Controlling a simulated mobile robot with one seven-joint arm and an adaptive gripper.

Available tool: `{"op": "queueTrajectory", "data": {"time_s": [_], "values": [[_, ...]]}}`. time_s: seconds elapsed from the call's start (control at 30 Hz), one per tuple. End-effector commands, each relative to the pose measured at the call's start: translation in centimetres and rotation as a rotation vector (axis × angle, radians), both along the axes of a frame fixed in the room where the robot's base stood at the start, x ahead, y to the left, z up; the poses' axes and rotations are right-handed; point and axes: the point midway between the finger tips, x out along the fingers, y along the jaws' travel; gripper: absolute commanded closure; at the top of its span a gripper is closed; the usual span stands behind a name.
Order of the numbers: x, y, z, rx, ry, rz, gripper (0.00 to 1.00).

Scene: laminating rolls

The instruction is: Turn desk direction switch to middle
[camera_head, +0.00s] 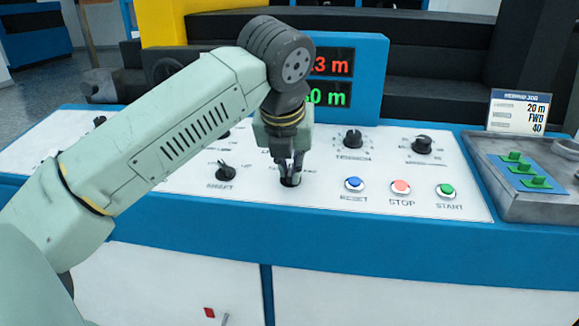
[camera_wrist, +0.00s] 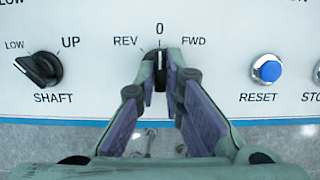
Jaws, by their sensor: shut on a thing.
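The desk direction switch is a black rotary knob (camera_wrist: 160,64) on the white panel, marked REV at left, 0 at top and FWD at right. Its white pointer line appears to point straight up at the 0. My gripper (camera_wrist: 161,76) is shut on this knob, one finger on each side. In the head view my gripper (camera_head: 290,172) reaches down onto the panel from above, and the switch (camera_head: 291,181) is mostly hidden under the fingers.
The SHAFT knob (camera_wrist: 39,69) is to the left. The blue RESET button (camera_head: 354,184), red STOP button (camera_head: 401,187) and green START button (camera_head: 445,190) are to the right. A blue display housing (camera_head: 370,80) stands behind. A small card (camera_head: 518,112) reads 20 m, FWD, 40.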

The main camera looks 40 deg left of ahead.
Motion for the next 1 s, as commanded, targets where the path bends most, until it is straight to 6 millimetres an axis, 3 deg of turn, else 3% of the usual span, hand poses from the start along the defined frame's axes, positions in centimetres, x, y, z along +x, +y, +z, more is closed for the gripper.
{"op": "queueTrajectory", "data": {"time_s": [0.23,0.27,0.53,1.0], "values": [[-0.1,0.0,-0.6,-0.007,0.011,0.0,1.0],[-0.1,0.0,-0.6,-0.007,0.011,0.0,0.9],[-0.1,0.0,-0.6,-0.006,0.012,0.0,0.72],[-0.4,-0.2,0.5,-0.002,0.005,0.001,0.71]]}}
